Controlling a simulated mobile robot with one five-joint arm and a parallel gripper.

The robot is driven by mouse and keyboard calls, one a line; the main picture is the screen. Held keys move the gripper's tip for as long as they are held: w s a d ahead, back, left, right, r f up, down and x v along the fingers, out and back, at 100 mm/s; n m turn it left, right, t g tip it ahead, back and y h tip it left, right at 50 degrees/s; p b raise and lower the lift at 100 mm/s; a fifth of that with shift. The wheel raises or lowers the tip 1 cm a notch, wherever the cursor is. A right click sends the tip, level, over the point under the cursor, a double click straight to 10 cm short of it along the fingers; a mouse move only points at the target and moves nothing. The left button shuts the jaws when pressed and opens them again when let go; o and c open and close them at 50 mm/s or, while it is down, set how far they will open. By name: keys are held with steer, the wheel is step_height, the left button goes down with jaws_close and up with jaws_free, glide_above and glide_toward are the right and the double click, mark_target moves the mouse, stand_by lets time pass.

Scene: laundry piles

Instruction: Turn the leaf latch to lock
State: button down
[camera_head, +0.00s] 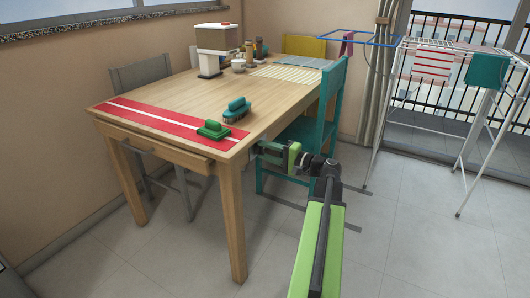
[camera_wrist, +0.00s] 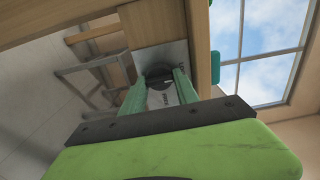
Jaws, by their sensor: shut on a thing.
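The leaf latch (camera_wrist: 158,71) appears in the wrist view as a dark round piece on a pale grey plate (camera_wrist: 178,55) at the side of the wooden table. My gripper (camera_wrist: 159,82) has its two green fingers on either side of the dark piece and is shut on it. The fingers hide part of the latch, and its turn angle is hard to tell. In the head view my gripper (camera_head: 261,149) is at the table's right side, just below the top near the front corner. The latch is hidden there behind the gripper.
The wooden table (camera_head: 170,88) carries a red runner (camera_head: 160,119), a green brush (camera_head: 213,130) and a teal brush (camera_head: 237,108). A teal chair (camera_head: 325,127) stands close behind my gripper. A drying rack (camera_head: 480,125) is at right. Floor at front right is clear.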

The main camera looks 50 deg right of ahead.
steer(key=shift+a+f, duration=0.1)
steer(key=c, duration=0.9)
jaws_free()
steer(key=v, duration=1.7)
steer(key=shift+s, duration=0.2)
